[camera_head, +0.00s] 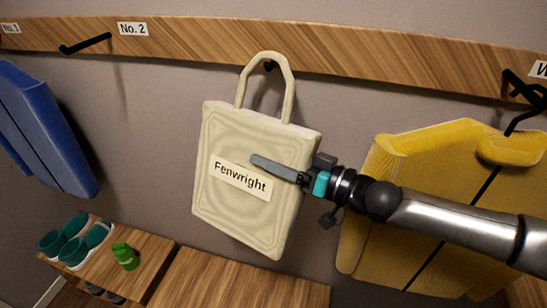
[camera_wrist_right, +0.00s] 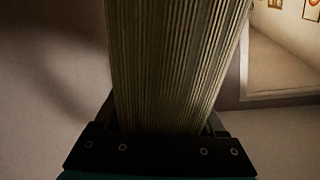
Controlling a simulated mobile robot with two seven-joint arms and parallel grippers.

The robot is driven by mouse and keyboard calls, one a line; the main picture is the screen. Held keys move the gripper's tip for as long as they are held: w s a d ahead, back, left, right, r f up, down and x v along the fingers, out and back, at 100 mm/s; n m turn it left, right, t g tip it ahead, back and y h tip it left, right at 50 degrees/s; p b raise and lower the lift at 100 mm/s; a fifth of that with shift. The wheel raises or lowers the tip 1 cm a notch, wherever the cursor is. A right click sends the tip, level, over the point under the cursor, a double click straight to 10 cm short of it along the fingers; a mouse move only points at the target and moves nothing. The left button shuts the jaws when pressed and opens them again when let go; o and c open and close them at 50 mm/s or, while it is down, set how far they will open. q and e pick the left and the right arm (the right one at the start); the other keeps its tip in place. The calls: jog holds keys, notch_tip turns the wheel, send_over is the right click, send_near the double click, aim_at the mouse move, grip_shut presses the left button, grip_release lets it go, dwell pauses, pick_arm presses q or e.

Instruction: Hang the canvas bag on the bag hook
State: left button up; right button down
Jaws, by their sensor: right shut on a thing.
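The cream canvas bag (camera_head: 240,205), labelled "Fenwright", is upright and slightly tilted in front of the wall. Its handle loop rises over the wooden rail. A dark bit of the bag hook (camera_head: 268,67) shows inside the loop, just under its top; I cannot tell whether the handle rests on it. My right gripper (camera_head: 278,170) reaches in from the right and is shut on the bag, a finger lying across its front. In the right wrist view a ribbed, dim surface of the bag (camera_wrist_right: 175,65) fills the space between the jaws. My left gripper is not in view.
The wooden rail (camera_head: 200,48) carries another black hook (camera_head: 85,44) by the "No. 2" label. A yellow coat (camera_head: 400,235) hangs at right behind my arm, a blue garment (camera_head: 45,130) at left. Below are a wooden bench (camera_head: 230,285), teal shoes (camera_head: 75,240) and a green item (camera_head: 125,256).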

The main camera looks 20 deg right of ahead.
grip_release()
jog(key=shift+f, duration=0.2)
jog(key=shift+s+d, duration=0.5)
jog(key=shift+s, duration=0.05)
jog(key=v, duration=0.3)
jog(key=shift+s+d, duration=0.2)
jog(key=shift+s, duration=0.05)
jog(key=shift+p+v, duration=0.35)
jog(key=shift+v, duration=0.9)
jog(key=shift+r, duration=0.1)
